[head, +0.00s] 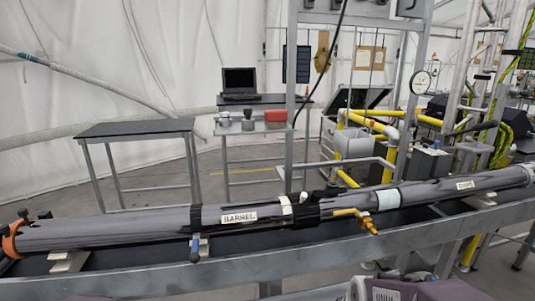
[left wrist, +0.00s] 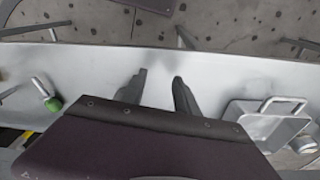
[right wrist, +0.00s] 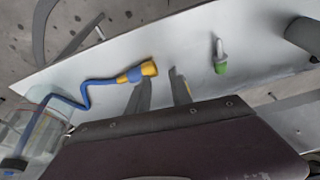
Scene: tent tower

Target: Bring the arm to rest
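My left gripper (left wrist: 160,76) shows in the left wrist view with its two dark fingers apart and nothing between them. It is over a pale flat surface. My right gripper (right wrist: 160,76) shows in the right wrist view, also with its fingers apart and empty, above a similar pale surface. A blue hose with a yellow end fitting (right wrist: 142,71) lies just left of its fingers.
A long grey tube labelled BARREL (head: 140,229) lies across a metal-edged bench (head: 190,278). A grey tray (left wrist: 262,128) and a green-capped item (left wrist: 48,97) flank the left gripper. A green-ended fitting (right wrist: 220,58) lies right of the right gripper. A dark table (head: 135,128) stands behind.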

